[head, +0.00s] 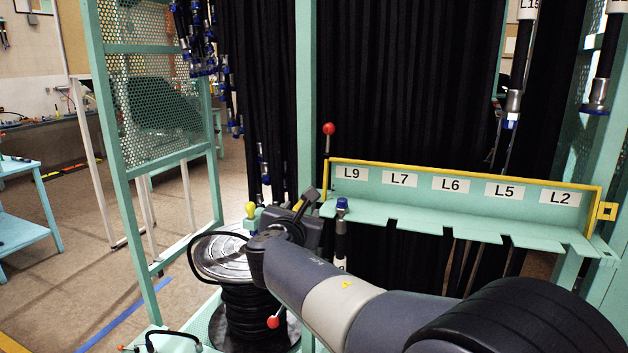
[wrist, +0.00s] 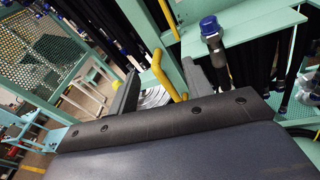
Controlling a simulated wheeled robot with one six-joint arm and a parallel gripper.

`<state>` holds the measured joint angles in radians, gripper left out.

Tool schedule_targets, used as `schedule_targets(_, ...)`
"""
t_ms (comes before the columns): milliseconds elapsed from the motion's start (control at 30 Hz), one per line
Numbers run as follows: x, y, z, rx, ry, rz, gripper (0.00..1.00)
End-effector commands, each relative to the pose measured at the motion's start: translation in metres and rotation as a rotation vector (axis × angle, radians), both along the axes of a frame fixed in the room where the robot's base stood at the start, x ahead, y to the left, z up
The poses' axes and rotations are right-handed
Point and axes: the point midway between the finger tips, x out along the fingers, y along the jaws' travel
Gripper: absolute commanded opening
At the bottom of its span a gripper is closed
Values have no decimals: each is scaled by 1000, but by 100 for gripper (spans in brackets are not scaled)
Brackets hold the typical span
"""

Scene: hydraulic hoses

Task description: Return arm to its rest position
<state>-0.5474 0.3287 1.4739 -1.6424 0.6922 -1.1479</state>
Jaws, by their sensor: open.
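My arm reaches from the lower right of the head view. My gripper (head: 304,207) is open, left of the rack's left end. In the wrist view its two dark fingers (wrist: 161,88) stand apart, with a yellow bar (wrist: 163,72) showing between them; I cannot tell whether they touch it. A hose end with a blue cap (head: 342,207) stands upright at the rack's left end below label L9, just right of the gripper and apart from it. It also shows in the wrist view (wrist: 209,28).
The green slotted rack (head: 455,192) has a yellow rim and labels L9, L7, L6, L5 and L2. A hose reel (head: 222,262) stands below the gripper. A perforated panel frame (head: 155,110) is at left. Hoses hang behind. Open floor lies at far left.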

Motion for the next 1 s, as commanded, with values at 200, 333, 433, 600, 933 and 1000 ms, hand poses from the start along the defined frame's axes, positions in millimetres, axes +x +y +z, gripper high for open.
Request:
schedule_targets(200, -1, 1, -13, 0, -1, 0, 48)
schedule_targets(333, -2, 1, -14, 0, 0, 0, 48)
schedule_targets(433, -2, 1, -14, 0, 0, 0, 48)
schedule_targets(600, -2, 1, -13, 0, 0, 0, 48)
schedule_targets(933, -8, -16, -20, 47, 29, -33, 48)
schedule_targets(1000, -13, -27, -25, 78, 48, -56, 48)
